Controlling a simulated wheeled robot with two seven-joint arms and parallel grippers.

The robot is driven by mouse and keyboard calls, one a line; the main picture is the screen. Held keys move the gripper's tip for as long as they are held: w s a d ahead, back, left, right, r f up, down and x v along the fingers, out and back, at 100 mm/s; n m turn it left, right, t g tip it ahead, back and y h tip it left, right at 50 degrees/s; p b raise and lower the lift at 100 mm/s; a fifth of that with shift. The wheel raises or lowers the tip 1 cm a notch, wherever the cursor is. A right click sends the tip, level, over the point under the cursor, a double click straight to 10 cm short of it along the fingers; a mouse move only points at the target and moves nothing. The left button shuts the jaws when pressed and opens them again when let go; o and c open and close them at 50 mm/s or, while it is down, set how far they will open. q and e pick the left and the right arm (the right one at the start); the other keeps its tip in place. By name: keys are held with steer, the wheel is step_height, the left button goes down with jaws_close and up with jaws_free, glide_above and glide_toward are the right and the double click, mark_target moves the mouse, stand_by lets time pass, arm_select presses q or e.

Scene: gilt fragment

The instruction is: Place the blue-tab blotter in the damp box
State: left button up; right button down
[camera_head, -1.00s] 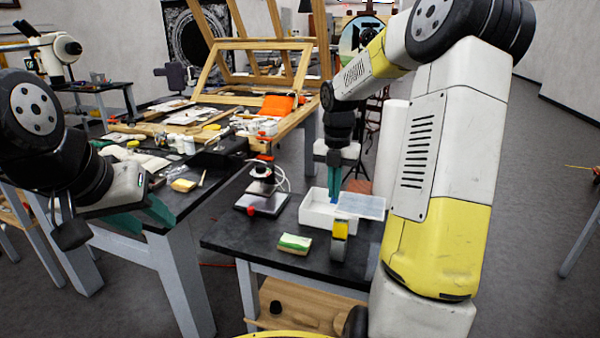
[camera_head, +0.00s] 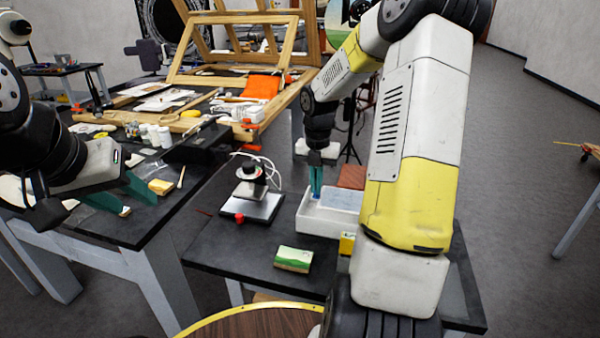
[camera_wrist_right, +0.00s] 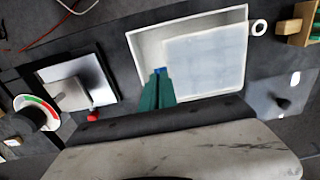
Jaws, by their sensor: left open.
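The white damp box (camera_head: 318,222) stands open on the dark table; its rim shows in the right wrist view (camera_wrist_right: 136,45). My right gripper (camera_head: 316,192) points down over the box's left part. Its green fingers (camera_wrist_right: 157,92) are close together on a small blue tab (camera_wrist_right: 160,71). The pale, flat blotter (camera_wrist_right: 205,62) extends from this tab, within the box outline seen from above. My arm hides part of the blotter (camera_head: 342,199) and box in the head view. I cannot tell whether it touches the floor. My left gripper (camera_head: 124,196) is open and empty over the left table.
A device on a dark plate (camera_head: 252,203) stands left of the box. A yellow tape roll (camera_head: 347,243) is partly behind my arm. The left table (camera_head: 120,226) holds several tools, jars and wooden frames.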

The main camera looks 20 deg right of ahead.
steer(key=shift+f, duration=3.25)
steer(key=shift+f, duration=0.5)
steer(key=c, duration=1.6)
jaws_free()
